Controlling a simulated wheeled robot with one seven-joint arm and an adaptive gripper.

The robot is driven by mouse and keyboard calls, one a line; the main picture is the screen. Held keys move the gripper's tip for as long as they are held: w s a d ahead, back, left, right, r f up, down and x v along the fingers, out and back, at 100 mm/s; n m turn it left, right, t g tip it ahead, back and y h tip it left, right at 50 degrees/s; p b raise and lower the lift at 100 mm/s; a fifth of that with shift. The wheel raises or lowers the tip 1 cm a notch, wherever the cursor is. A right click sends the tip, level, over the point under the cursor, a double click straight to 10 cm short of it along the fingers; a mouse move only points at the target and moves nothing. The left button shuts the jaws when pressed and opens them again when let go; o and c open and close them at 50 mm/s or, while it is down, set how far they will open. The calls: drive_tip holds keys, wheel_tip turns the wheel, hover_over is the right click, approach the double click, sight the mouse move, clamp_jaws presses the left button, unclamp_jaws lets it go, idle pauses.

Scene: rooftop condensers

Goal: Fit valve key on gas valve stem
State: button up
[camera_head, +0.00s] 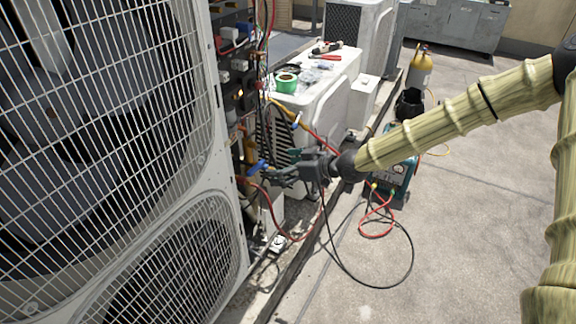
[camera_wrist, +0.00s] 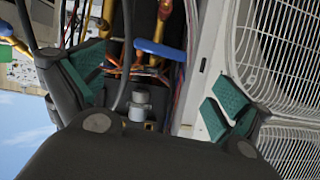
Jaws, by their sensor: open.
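My gripper (camera_head: 283,170) reaches into the open side of the large condenser, near its pipes and wires. It is open and empty; its two green-padded fingers stand wide apart in the wrist view (camera_wrist: 160,86). A blue lever-like handle (camera_head: 257,166) is just past the fingers, and a blue piece (camera_wrist: 158,48) shows between and beyond them in the wrist view, by brass-coloured pipes. A grey cylindrical fitting (camera_wrist: 138,103) stands upright between the fingers, apart from both. I cannot tell for sure which piece is the valve key or the gas valve stem.
The condenser's wire grille (camera_head: 110,130) fills the left. Hoses and a black cable loop (camera_head: 370,285) hang near a teal machine (camera_head: 400,175). A white unit (camera_head: 310,95) carries tools and a green roll (camera_head: 287,82).

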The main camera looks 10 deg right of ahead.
sight(259, 166)
drive_tip(key=x, duration=0.8)
drive_tip(key=shift+w+a+f, duration=0.1)
drive_tip(key=c, duration=1.3)
